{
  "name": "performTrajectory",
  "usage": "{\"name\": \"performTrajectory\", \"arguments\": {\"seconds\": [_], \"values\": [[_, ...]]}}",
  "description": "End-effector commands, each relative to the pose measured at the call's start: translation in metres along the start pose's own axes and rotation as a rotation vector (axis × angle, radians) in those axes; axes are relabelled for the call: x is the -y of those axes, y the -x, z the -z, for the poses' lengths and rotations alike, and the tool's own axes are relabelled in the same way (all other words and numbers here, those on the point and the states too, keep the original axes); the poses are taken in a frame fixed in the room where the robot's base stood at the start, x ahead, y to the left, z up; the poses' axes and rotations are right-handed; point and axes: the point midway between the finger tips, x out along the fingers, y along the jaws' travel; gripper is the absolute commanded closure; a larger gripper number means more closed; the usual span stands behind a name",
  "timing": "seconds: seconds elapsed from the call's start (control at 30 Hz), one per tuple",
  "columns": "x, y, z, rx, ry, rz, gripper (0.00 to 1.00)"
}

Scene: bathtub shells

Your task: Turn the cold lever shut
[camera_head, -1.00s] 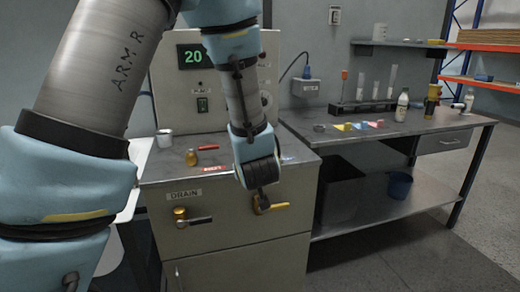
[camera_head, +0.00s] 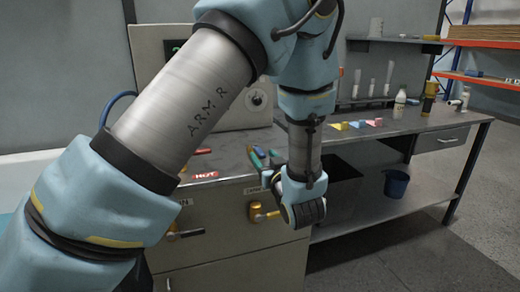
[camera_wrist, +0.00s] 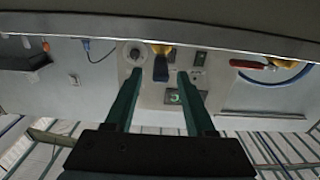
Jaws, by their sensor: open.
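The cold lever is a blue handle on a brass body. In the wrist view, the blue handle (camera_wrist: 160,68) points toward me from its brass body (camera_wrist: 160,48). My gripper (camera_wrist: 160,75) is open, with its two dark green fingers on either side of the handle and a visible gap on each side. I cannot tell contact or exact depth.
The red hot lever (camera_wrist: 249,65) is to the right in the wrist view; the HOT label (camera_head: 204,175) is on the worktop edge. A brass front valve (camera_head: 262,212) sits left of my wrist. A side bench (camera_head: 400,125) with small coloured items stands at right.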

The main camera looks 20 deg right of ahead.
Motion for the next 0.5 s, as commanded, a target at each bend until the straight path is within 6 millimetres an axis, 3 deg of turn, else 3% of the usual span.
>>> {"name": "performTrajectory", "arguments": {"seconds": [0.2, 0.5], "values": [[0.0, -0.028, 0.001, 0.0, 0.0, 0.001, 0.45], [0.0, -0.036, 0.0, 0.001, 0.0, 0.0, 0.45]]}}
